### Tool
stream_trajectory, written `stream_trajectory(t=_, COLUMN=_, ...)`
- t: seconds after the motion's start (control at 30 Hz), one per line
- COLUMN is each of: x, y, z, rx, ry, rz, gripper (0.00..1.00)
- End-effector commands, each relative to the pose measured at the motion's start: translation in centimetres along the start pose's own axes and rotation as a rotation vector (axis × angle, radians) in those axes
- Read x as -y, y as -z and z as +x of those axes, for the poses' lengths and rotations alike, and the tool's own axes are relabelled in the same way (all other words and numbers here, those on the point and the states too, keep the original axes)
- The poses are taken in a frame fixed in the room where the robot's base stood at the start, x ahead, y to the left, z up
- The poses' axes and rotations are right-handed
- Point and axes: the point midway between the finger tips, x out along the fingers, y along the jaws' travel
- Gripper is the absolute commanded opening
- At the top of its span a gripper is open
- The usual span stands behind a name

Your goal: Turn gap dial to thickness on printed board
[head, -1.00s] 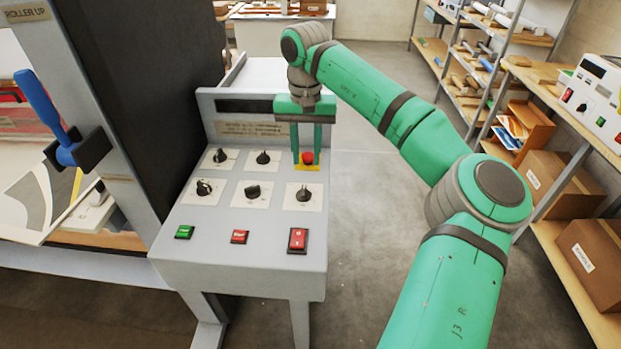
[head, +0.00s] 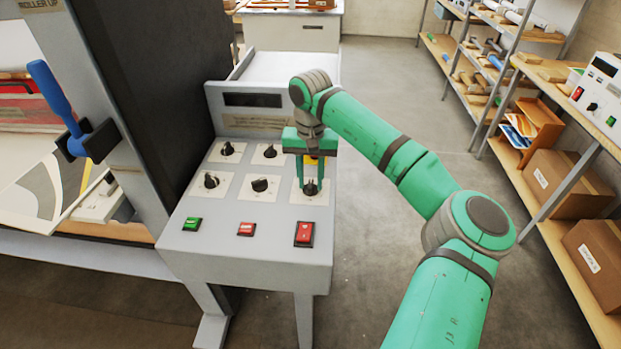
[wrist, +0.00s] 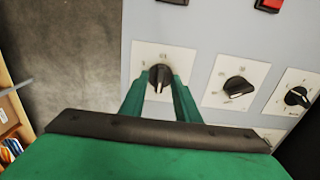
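The control panel (head: 215,240) carries several black dials on white printed plates. The front-right dial (head: 310,188) also shows in the wrist view (wrist: 159,76), with its white pointer mark toward the bottom of that picture. My gripper (head: 310,180) points down at this dial. In the wrist view its two green fingers (wrist: 160,80) stand apart, one on each side of the knob; whether they touch it I cannot tell. The front-middle dial (head: 260,185) and front-left dial (head: 211,181) are clear of the fingers. The plates' lettering and the brown printed strip (head: 255,122) are too small to read.
A green button (head: 192,223), a red button (head: 246,229) and a larger red switch (head: 304,234) lie along the panel's front. A blue-handled lever (head: 52,95) stands at left. Shelving with boxes (head: 551,182) is at right; floor between is clear.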

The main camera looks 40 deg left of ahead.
Motion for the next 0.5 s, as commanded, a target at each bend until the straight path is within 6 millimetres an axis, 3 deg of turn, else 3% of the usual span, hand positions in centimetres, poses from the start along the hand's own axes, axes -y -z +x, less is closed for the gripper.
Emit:
stream_trajectory(t=0.03, x=0.01, y=0.00, z=0.00, rx=0.000, ry=0.000, rz=0.000, gripper=0.29)
stream_trajectory(t=0.17, x=0.00, y=0.00, z=-0.02, rx=0.000, ry=0.000, rz=0.000, gripper=0.00)
stream_trajectory(t=0.5, x=-0.04, y=0.03, z=-0.04, rx=-0.001, ry=-0.001, rz=0.022, gripper=0.00)
